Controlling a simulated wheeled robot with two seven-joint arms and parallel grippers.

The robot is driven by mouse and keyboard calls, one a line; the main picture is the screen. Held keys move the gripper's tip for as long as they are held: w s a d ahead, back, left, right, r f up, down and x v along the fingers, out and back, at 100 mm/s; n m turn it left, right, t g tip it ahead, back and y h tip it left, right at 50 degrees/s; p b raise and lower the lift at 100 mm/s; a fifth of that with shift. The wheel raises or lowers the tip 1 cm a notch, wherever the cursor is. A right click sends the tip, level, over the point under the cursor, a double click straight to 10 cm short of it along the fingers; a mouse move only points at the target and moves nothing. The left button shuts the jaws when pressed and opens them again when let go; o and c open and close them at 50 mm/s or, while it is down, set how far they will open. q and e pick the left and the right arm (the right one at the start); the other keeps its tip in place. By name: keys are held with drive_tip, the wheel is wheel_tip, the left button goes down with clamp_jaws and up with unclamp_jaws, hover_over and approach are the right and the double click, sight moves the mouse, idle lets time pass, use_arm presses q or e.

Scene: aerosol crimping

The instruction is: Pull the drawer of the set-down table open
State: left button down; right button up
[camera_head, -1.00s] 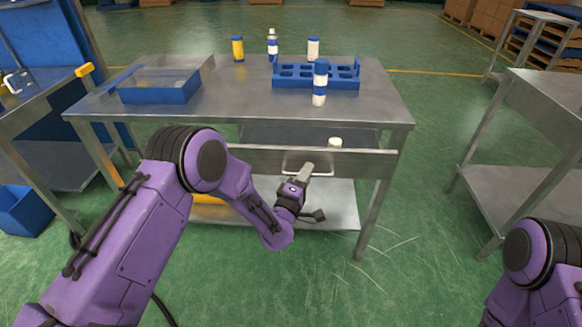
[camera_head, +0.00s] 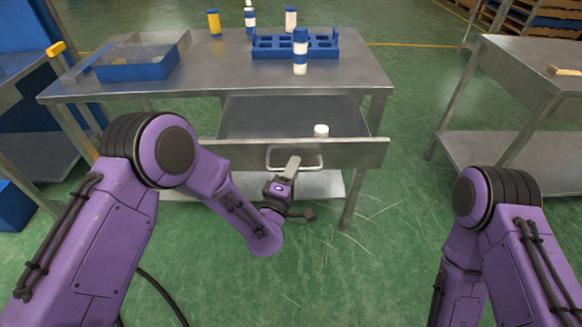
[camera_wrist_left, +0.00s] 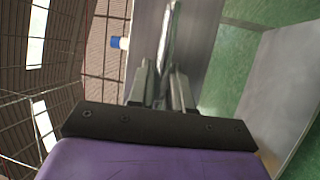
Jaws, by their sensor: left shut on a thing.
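The set-down table (camera_head: 215,75) is a grey steel table ahead of me. Its drawer (camera_head: 235,153) is pulled partway out, and its grey inside shows below the tabletop. A small white piece (camera_head: 321,130) lies in the drawer near the front. The drawer's bar handle (camera_head: 272,158) is on the middle of the front panel. My left gripper (camera_head: 293,163) is shut on this handle. In the left wrist view the left fingers (camera_wrist_left: 163,85) are close together, and the grip itself is hard to make out. My right arm shows at the right, but its gripper is out of view.
On the tabletop stand a blue rack (camera_head: 325,47), a blue-and-white can (camera_head: 300,52) in front of it, a yellow can (camera_head: 214,22) and a blue bin (camera_head: 135,70). Another steel table (camera_head: 520,75) stands at the right. Green floor lies clear between the tables.

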use_arm(q)
drive_tip(key=c, duration=1.1)
unclamp_jaws()
drive_tip(key=shift+s, duration=0.1)
drive_tip(key=b+v, duration=0.2)
drive_tip(key=v, duration=0.8)
drive_tip(key=shift+s, duration=0.15)
